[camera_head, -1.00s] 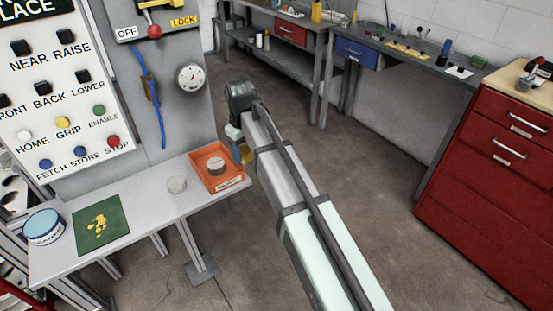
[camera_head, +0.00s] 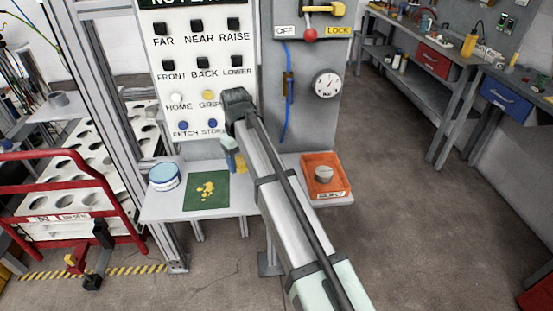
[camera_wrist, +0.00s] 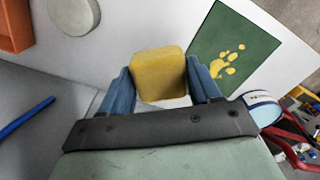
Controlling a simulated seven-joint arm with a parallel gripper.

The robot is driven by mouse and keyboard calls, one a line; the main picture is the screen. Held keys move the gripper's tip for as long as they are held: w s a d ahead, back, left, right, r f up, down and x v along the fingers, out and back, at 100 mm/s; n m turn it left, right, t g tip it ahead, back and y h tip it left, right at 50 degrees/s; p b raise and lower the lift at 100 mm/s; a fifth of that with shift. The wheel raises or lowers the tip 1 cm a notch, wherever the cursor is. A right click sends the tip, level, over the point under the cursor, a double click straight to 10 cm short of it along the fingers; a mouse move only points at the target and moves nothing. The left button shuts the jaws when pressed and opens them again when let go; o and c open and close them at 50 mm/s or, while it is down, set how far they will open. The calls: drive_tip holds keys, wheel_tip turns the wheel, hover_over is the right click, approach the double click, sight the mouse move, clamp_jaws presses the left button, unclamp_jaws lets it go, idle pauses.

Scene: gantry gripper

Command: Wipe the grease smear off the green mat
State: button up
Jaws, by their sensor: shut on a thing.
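The green mat (camera_head: 192,204) lies flat on the grey bench, left of my arm. A yellow grease smear (camera_head: 207,188) of several blobs lies across its middle. In the wrist view, the mat (camera_wrist: 212,35) and smear (camera_wrist: 228,64) are at upper right. My gripper (camera_wrist: 162,80) has blue fingers shut on a yellow sponge-like block (camera_wrist: 160,75). In the head view, my gripper (camera_head: 234,160) is just right of the mat, apart from it, and the arm hides most of the block.
A round blue-topped tin (camera_head: 164,178) stands left of the mat. Right of my arm, an orange tray (camera_head: 328,192) holds a grey puck (camera_head: 323,174). A pale disc (camera_wrist: 72,14) lies on the bench. A button panel (camera_head: 185,75) rises behind.

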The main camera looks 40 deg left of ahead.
drive_tip(key=n, duration=0.2)
approach(214, 184)
drive_tip(key=s+a+r, duration=0.1)
drive_tip(key=s+a, duration=0.1)
drive_tip(key=s, duration=0.6)
drive_tip(key=shift+w+a+f, duration=0.1)
drive_tip(key=shift+f, duration=1.8)
drive_tip(key=shift+w+a+f, duration=0.1)
drive_tip(key=shift+f, duration=1.75)
drive_tip(key=shift+w+d+f, duration=0.2)
drive_tip(key=shift+w+d, duration=0.3)
drive_tip(key=shift+d, duration=0.1)
drive_tip(key=shift+c, duration=0.4)
drive_tip(key=shift+w+d, duration=1.85)
drive_tip(key=shift+w+a, duration=0.1)
drive_tip(key=shift+w, duration=0.2)
drive_tip(key=shift+w+a, duration=0.5)
drive_tip(key=shift+a, duration=0.15)
drive_tip(key=shift+s+a, duration=2.35)
drive_tip(key=shift+s, duration=0.25)
drive_tip(key=shift+w+a, duration=0.6)
drive_tip(key=shift+w+d+r, duration=0.1)
drive_tip(key=shift+w+d, duration=2.5)
wheel_tip(214, 184, up, 8)
drive_tip(key=shift+s, duration=0.1)
